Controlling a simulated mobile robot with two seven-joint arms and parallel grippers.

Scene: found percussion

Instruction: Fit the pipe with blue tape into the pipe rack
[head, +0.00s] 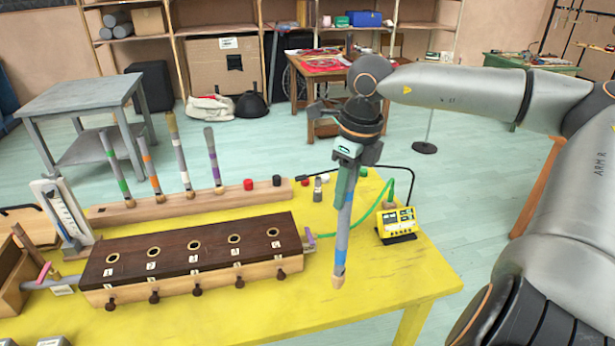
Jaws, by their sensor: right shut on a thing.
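My right gripper (346,172) points down and is shut on the upper part of a grey pipe with blue tape (341,256). The pipe hangs nearly upright with a wooden tip at its lower end, in front of the yellow table's right part. A long wooden rack with a dark top (216,242) lies on the table to the left of the pipe. Its top has a row of ringed, numbered holes that look empty, and dark knobs line its front. The pipe is apart from this rack. My left gripper is not in view.
Behind the rack, a wooden rail (130,213) holds upright pipes with green (118,172), orange (150,168), white and purple (213,160) bands. A yellow meter (396,223) with a green cable stands right of the pipe. The yellow table's (395,280) front right is clear.

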